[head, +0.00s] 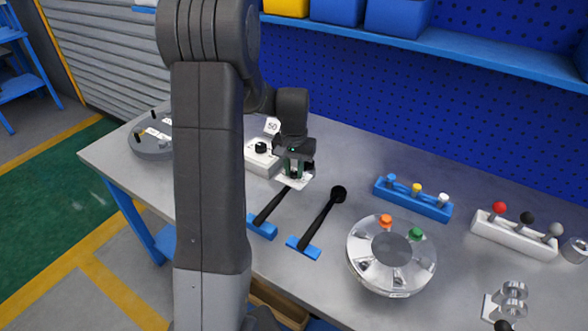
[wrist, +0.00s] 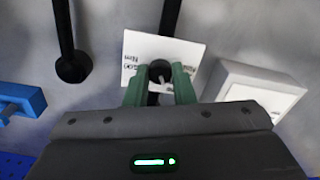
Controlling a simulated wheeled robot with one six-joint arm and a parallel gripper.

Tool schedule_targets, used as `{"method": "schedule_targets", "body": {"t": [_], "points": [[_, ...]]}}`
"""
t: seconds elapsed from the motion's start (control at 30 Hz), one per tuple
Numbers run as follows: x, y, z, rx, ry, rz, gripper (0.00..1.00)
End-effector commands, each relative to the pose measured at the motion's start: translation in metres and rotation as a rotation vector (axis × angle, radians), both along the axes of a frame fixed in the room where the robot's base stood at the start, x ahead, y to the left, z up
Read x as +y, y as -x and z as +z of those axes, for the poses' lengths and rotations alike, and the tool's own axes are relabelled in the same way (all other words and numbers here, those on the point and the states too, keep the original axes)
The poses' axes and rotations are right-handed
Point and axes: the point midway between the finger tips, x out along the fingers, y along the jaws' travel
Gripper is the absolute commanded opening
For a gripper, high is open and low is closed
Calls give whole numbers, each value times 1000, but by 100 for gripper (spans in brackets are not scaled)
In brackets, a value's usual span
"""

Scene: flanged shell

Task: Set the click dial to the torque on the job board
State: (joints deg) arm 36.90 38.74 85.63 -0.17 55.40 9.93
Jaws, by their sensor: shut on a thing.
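My gripper (head: 294,168) is over the head end of the left black wrench (head: 270,206). In the wrist view, its green fingers (wrist: 160,82) are shut around a dark round knob (wrist: 160,68). The knob sits on a white plate (wrist: 190,50) with small print that ends in "Nm"; its number is not clear. A pale pointer mark (wrist: 165,86) shows between the fingers. The plate also shows under the gripper in the head view (head: 290,182). A white sign (head: 272,125) reading about 50 stands behind a white box (head: 258,160) with a black knob (head: 261,147).
A second wrench (head: 320,222) lies to the right. A round clear-topped flange (head: 362,262) with orange and green plugs stands front right. A blue rack (head: 412,205) and a white rack (head: 510,238) with coloured knobs are further right. A grey disc (head: 150,152) is far left.

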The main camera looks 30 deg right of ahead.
Motion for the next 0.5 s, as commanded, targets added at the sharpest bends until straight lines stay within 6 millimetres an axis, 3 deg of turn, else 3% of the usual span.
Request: {"method": "schedule_targets", "body": {"t": [0.47, 0.5], "points": [[0, 0, 1, -1, 1, -16, 0], [0, 0, 1, -1, 1, -15, 24]]}}
